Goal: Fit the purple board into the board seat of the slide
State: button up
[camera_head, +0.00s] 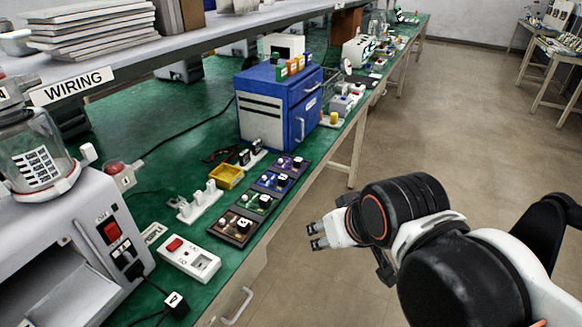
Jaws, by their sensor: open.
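A row of small boards lies on the green bench top: a purple board (290,163) at the far end, a blue-violet board (271,181), a green board (255,202) and a brown board (234,226) nearest. Each carries small light and dark parts. I cannot make out a slide or its board seat for certain. A blue cabinet (309,120) with a front handle stands just beyond the boards. My gripper (314,235) is open and empty. It is off the bench edge, to the right of the boards and apart from them.
A yellow tray (226,176), a white rack (201,203) and a white switch box (189,259) sit left of the boards. A grey machine (62,240) fills the near left, under a shelf marked WIRING. The floor (420,130) to the right is clear.

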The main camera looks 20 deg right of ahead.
aim_at(80, 298)
jog(key=j+u, duration=0.1)
jog(key=u, duration=0.3)
jog(key=j+u, duration=0.15)
jog(key=u, duration=0.2)
jog(key=j+u, duration=0.15)
jog(key=u, duration=0.25)
jog(key=j+u, duration=0.15)
jog(key=u, duration=0.2)
jog(key=z, duration=1.85)
jog(key=i+j, duration=0.15)
jog(key=i, duration=0.25)
jog(key=i+j, duration=0.15)
jog(key=i, duration=0.3)
jog(key=i+j, duration=0.15)
jog(key=i, duration=0.25)
